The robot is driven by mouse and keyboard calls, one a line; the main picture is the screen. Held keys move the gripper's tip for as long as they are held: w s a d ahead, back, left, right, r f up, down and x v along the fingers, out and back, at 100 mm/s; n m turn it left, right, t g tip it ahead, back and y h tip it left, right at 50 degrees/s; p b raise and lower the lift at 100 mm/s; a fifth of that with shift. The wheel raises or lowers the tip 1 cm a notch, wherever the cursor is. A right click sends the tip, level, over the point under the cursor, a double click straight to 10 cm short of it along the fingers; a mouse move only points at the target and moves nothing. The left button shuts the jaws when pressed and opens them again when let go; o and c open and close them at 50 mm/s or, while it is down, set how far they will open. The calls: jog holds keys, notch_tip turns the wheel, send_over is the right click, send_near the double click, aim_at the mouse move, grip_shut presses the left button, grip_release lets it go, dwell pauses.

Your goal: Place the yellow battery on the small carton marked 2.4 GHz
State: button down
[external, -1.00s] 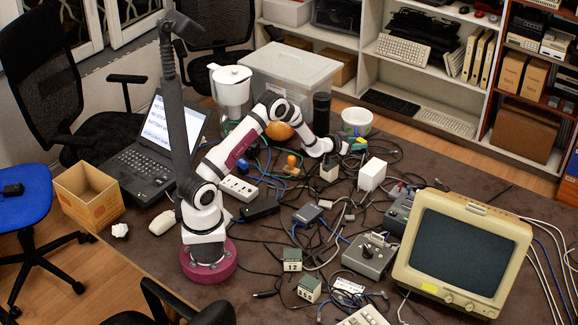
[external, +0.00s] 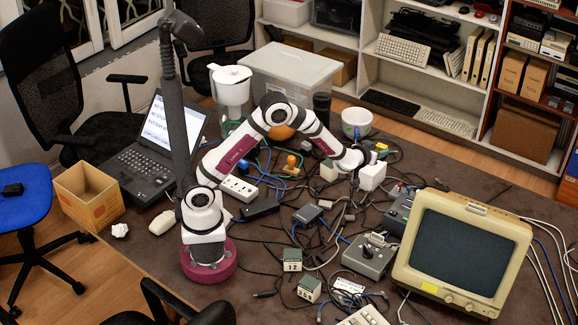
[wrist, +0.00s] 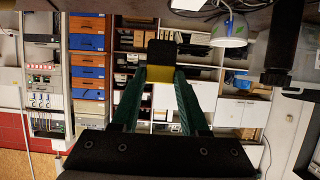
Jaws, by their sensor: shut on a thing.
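The battery is very small and mostly hidden in the external view. Small boxes stand on the table: a grey-green one with a label reading 12 (external: 292,260), another labelled one (external: 309,288) and a pale one (external: 329,171). I cannot read 2.4 GHz on any of them.
Cables and adapters clutter the table. A grey switch box (external: 368,257) and a beige monitor (external: 462,250) stand to the right.

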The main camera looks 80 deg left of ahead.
jog(key=a+f, duration=0.1)
jog(key=a, duration=0.1)
jog(key=a+f, duration=0.1)
jog(key=a, duration=0.1)
jog(key=a+f, duration=0.2)
jog(key=shift+w+a, duration=0.25)
jog(key=shift+w, duration=0.05)
jog(key=shift+a+f, duration=0.15)
jog(key=shift+f, duration=0.95)
jog(key=shift+a+f, duration=0.1)
jog(key=shift+f, duration=0.95)
jog(key=shift+f, duration=0.1)
jog(key=shift+c, duration=2.1)
grip_release()
